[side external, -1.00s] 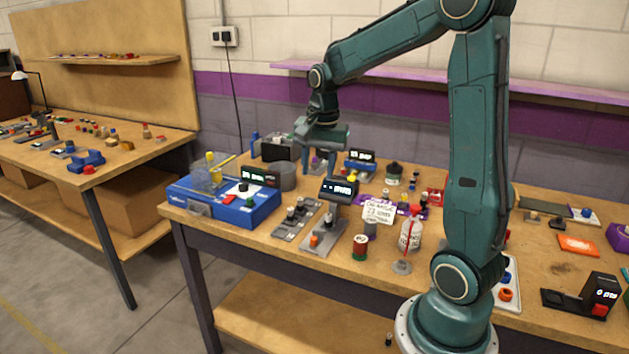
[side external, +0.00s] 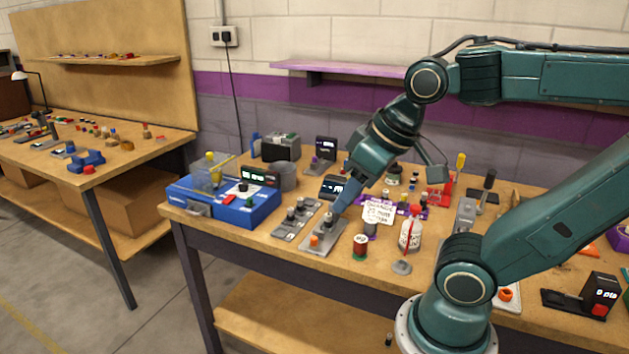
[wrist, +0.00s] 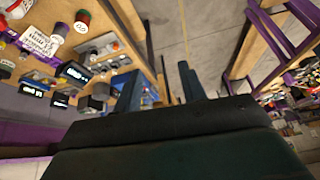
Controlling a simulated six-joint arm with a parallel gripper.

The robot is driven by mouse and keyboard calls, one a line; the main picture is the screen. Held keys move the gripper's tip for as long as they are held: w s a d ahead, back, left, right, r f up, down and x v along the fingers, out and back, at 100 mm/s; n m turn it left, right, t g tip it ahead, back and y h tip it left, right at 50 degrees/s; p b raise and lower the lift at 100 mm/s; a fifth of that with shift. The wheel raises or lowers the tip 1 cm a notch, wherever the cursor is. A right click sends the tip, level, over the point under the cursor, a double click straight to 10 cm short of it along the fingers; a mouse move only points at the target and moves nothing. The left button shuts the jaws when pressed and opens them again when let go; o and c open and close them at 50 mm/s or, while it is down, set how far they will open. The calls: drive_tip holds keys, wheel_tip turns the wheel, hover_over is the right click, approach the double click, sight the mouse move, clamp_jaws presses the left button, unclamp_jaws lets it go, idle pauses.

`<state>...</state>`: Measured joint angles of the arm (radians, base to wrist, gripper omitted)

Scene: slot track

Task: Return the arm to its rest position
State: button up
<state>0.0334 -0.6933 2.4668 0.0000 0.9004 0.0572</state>
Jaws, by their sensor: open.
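My gripper (side external: 343,200) hangs over the front middle of the workbench (side external: 235,240), its fingers angled down and to the left. The fingertips appear close to a grey slotted plate (side external: 312,249) with an orange knob (side external: 314,240). Whether they touch the plate cannot be told. In the wrist view, my gripper (wrist: 160,90) shows two separated fingers with nothing between them.
A grey block with several pegs (side external: 297,216) lies left of the plate. A blue box (side external: 222,203) stands at the bench's left end. A purple shelf (side external: 300,67) runs along the wall.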

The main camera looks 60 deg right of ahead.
drive_tip(key=shift+s+a+f+n, duration=0.15)
drive_tip(key=shift+s+a+n, duration=0.15)
drive_tip(key=shift+s+n, duration=0.25)
idle(1.0)
drive_tip(key=shift+w, duration=0.1)
clamp_jaws()
drive_tip(key=w+d+f+m+g, duration=0.5)
drive_tip(key=w+d+f+m, duration=0.1)
drive_tip(key=w+d+f, duration=0.8)
drive_tip(key=shift+w+d+f, duration=0.15)
drive_tip(key=shift+w+f, duration=0.8)
drive_tip(key=shift+f, duration=0.05)
drive_tip(key=shift+f, duration=0.1)
wheel_tip(320, 180, down, 6)
drive_tip(key=shift+f, duration=0.2)
